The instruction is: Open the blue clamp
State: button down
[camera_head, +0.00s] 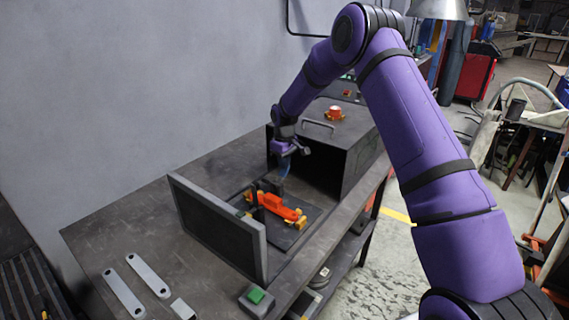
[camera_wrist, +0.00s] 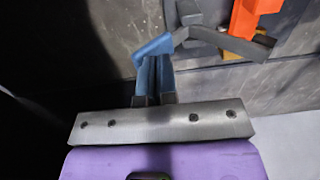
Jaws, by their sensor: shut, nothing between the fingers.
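The blue clamp (camera_wrist: 153,47) shows in the wrist view as a blue handle piece, with a dark grey bar running right from it towards an orange part (camera_wrist: 248,14). My gripper (camera_wrist: 156,62) is shut, its two blue fingers side by side with nothing between them. Its tips are right by the blue handle; I cannot tell whether they touch. In the head view my gripper (camera_head: 284,173) points down just above the far end of the orange part, in front of the dark box's opening. The clamp is hard to make out there.
The orange part sits on a dark plate between the open-fronted box (camera_head: 353,163) and an upright dark panel (camera_head: 220,228). A red-orange knob-like item (camera_head: 335,113) is on the box. Grey brackets (camera_head: 123,293) and a green button box (camera_head: 257,297) are at the front.

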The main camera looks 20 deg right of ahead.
jog(key=r, duration=0.1)
jog(key=a+r, duration=0.1)
jog(key=s+r, duration=0.1)
jog(key=shift+s+a+r, duration=0.1)
jog(key=shift+a+r, duration=0.2)
jog(key=shift+a, duration=0.05)
notch_tip(320, 180, up, 8)
send_over(281, 178)
jog(key=w+d, duration=0.2)
jog(key=d, duration=0.1)
jog(key=shift+w, duration=0.1)
